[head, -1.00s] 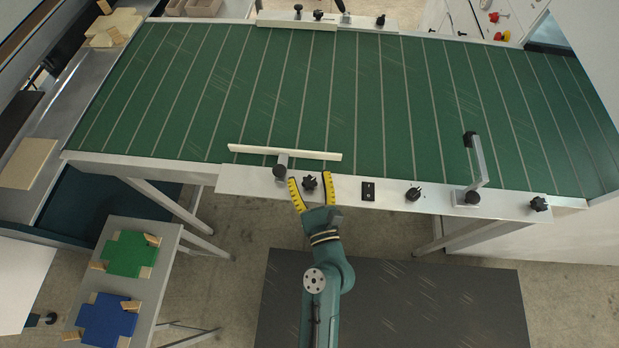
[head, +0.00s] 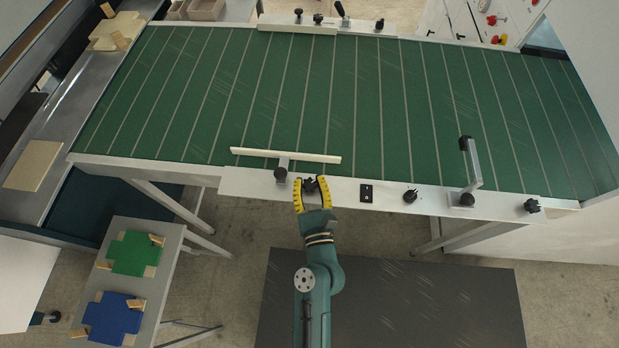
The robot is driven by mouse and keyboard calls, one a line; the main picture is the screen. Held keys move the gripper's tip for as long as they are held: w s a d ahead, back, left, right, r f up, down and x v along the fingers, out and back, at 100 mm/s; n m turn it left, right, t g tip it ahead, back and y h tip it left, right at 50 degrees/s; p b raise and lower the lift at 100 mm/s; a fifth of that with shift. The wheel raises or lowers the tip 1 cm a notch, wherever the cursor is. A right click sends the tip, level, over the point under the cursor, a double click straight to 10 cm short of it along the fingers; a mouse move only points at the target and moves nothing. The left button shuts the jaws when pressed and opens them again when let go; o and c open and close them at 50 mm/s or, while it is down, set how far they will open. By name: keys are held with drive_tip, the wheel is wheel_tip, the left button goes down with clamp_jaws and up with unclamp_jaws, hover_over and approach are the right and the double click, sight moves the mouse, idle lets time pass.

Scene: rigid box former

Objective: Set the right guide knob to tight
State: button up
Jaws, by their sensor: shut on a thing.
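My gripper (head: 311,190) is at the near edge of the green belt table, its yellow-lined fingers shut on a black star knob (head: 310,184). The fingers partly hide this knob. I cannot read any tight or loose marking on the knob from here.
Along the same rail to the right are a black switch box (head: 366,193), another black knob (head: 410,196), an upright metal bracket (head: 471,165) and an end knob (head: 532,205). The green belt (head: 220,100) is bare. Green (head: 133,253) and blue (head: 112,318) blanks lie at lower left.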

drive_tip(key=h+p, duration=0.1)
drive_tip(key=r+m+h+p, duration=0.1)
drive_tip(key=p, duration=0.1)
drive_tip(key=shift+a, duration=0.1)
drive_tip(key=m+h+p, duration=0.2)
drive_tip(key=shift+f+h, duration=0.15)
drive_tip(key=shift+h, duration=0.15)
drive_tip(key=m+h, duration=0.1)
drive_tip(key=h, duration=0.1)
drive_tip(key=m+h, duration=0.1)
drive_tip(key=shift+f+g+h, duration=0.3)
drive_tip(key=shift+f+h, duration=0.05)
drive_tip(key=shift+h, duration=0.05)
drive_tip(key=m+g+h+b, duration=0.1)
drive_tip(key=m+h, duration=0.1)
drive_tip(key=shift+f+h, duration=0.1)
drive_tip(key=shift+h, duration=0.2)
drive_tip(key=shift+m+g+h+b, duration=0.35)
drive_tip(key=shift+m+g+h, duration=0.15)
drive_tip(key=shift+m+h, duration=0.15)
drive_tip(key=o, duration=1.2)
